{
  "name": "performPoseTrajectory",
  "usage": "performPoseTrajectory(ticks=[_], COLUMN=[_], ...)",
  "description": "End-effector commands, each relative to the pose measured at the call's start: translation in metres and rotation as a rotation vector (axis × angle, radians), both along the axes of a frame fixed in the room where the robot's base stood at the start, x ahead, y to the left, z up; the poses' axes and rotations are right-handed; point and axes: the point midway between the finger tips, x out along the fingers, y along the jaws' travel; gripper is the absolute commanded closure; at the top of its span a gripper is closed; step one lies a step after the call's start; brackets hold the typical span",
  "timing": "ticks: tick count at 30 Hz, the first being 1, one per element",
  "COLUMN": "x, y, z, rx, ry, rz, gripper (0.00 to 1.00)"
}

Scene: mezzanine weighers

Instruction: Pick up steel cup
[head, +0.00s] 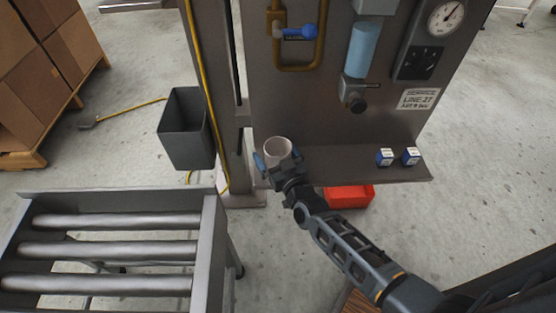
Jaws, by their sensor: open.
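The cup (277,147), pale and metallic-looking with its open mouth facing up, stands upright near the left end of the steel shelf (350,174). My gripper (277,160) is open at the cup's near side, with one blue-tipped finger to the left of the cup and the other close to its right side. The cup seems to be between or just beyond the fingertips. I cannot tell whether they touch it. The gripper hides the cup's lower near side.
Two small blue-and-white boxes (385,157) (411,156) stand on the shelf's right part. A grey bin (186,128) hangs left of the post. A roller conveyor (115,250) is at lower left. The shelf's middle is clear.

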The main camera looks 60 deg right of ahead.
Motion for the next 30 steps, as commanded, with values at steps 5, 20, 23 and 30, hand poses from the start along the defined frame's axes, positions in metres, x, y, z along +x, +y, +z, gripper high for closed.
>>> performPoseTrajectory(ticks=[5, 20, 23, 30], x=[0.0012, 0.0010, 0.0009, 0.0010], y=[-0.0008, -0.0007, -0.0006, -0.0007], z=[-0.0002, 0.0000, 0.0000, 0.0004], rx=[0.000, 0.000, 0.000, 0.000], ry=[0.001, 0.000, 0.000, -0.001], rz=[0.000, 0.000, 0.000, 0.000], gripper=[0.00, 0.41, 0.51, 0.56])
